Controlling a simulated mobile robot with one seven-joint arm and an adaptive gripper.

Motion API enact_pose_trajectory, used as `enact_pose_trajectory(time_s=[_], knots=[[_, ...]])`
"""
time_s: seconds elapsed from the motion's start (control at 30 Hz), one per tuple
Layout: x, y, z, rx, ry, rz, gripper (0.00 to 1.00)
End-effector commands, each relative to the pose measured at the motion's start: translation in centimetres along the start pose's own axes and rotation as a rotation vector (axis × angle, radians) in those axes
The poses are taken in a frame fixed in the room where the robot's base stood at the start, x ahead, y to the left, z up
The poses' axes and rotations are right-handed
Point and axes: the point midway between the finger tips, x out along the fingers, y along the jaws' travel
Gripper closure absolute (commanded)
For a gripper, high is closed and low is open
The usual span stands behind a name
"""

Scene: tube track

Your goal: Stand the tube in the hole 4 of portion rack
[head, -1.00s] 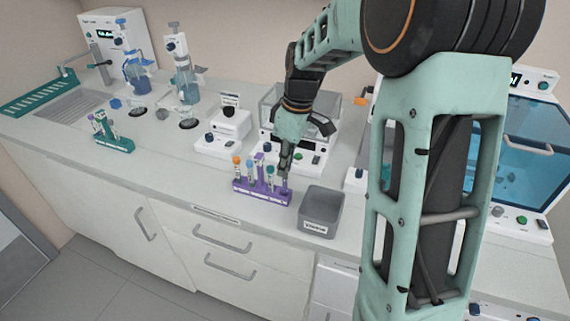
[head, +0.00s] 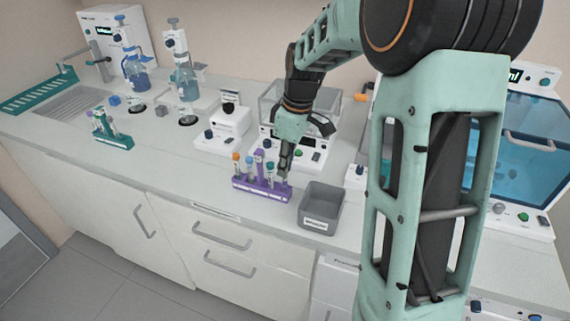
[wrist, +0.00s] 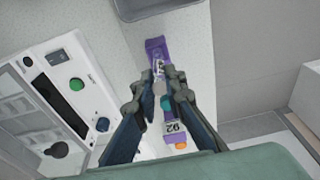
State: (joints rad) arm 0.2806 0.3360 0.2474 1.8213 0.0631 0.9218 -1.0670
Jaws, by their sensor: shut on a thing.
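My gripper (head: 284,176) points down at the right end of a purple rack (head: 250,188) on the counter. In the wrist view, my gripper (wrist: 159,88) is shut on a tube (wrist: 158,70), a small pale piece of which shows at the fingertips over the rack's end (wrist: 154,44). The fingers hide most of the tube, so I cannot tell how deep it is in a hole. Other tubes stand in the purple rack, with an orange cap (wrist: 181,146) and a teal cap (wrist: 167,103) showing. Hole numbers are not readable.
A grey open bin (head: 331,198) stands just right of the purple rack. A teal rack (head: 116,142) with tubes is at the left. A white instrument (head: 306,155) stands close behind my gripper. The counter in front of the teal rack is clear.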

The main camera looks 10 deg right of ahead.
Motion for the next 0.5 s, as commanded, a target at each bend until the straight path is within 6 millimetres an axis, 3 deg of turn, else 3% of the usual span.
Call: enact_pose_trajectory(time_s=[0.5], knots=[[1.3, 0.0, 0.2, 0.000, 0.000, 0.000, 1.00]])
